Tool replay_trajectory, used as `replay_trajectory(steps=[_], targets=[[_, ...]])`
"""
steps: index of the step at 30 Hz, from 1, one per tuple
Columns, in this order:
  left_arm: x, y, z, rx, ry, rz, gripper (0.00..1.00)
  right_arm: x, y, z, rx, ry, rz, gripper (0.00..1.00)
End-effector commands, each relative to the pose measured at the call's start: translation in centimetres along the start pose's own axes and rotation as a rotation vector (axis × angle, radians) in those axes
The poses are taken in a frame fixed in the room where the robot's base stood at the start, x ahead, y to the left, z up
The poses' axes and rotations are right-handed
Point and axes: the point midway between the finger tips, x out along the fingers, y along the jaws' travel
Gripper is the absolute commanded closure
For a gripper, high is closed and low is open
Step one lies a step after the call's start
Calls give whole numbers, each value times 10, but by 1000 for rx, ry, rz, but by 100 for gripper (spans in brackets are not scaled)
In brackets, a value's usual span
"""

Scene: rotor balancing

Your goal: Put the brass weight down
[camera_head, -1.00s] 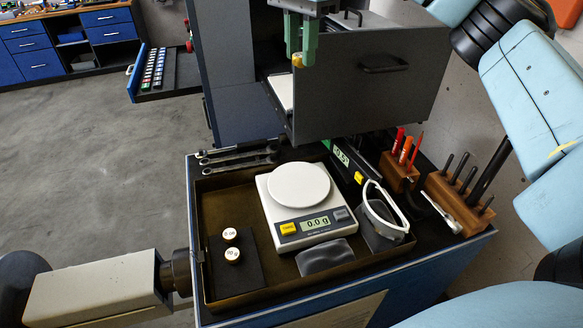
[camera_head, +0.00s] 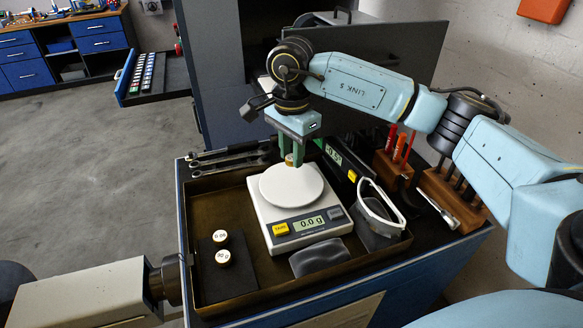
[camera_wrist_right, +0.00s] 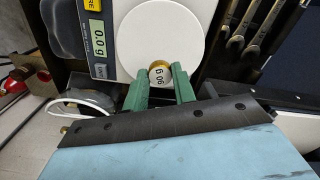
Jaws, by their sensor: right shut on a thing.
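My right gripper (camera_head: 298,153) reaches down over the back edge of the scale's round white pan (camera_head: 292,186). Its green fingers are shut on a brass weight (camera_head: 289,160). In the right wrist view the weight (camera_wrist_right: 160,74) shows a white labelled top between the fingertips (camera_wrist_right: 160,82), over the pan's edge. The scale (camera_head: 262,213) reads 0.0 g. I cannot tell any small gap between weight and pan. Two more labelled weights (camera_head: 221,247) stand on a dark pad at the tray's left. My left gripper is not visible; only part of the left arm shows at lower left.
The scale stands in a brown tray (camera_head: 190,215) on the bench. Safety glasses (camera_head: 383,208) and a dark pouch (camera_head: 320,258) lie near it.

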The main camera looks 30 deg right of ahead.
Motion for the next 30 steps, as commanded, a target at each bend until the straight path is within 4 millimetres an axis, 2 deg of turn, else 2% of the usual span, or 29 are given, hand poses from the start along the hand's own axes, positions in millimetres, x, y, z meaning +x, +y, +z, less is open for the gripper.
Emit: replay_trajectory(steps=[5,13,24,25,30], targets=[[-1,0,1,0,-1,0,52,11,0,0,0,0,0,96],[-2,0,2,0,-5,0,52,47,0,0,-1,-1,1,96],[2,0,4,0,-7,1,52,53,0,0,-1,0,-1,96],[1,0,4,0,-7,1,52,53,0,0,-1,0,0,71],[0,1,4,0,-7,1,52,52,0,0,0,0,0,52]])
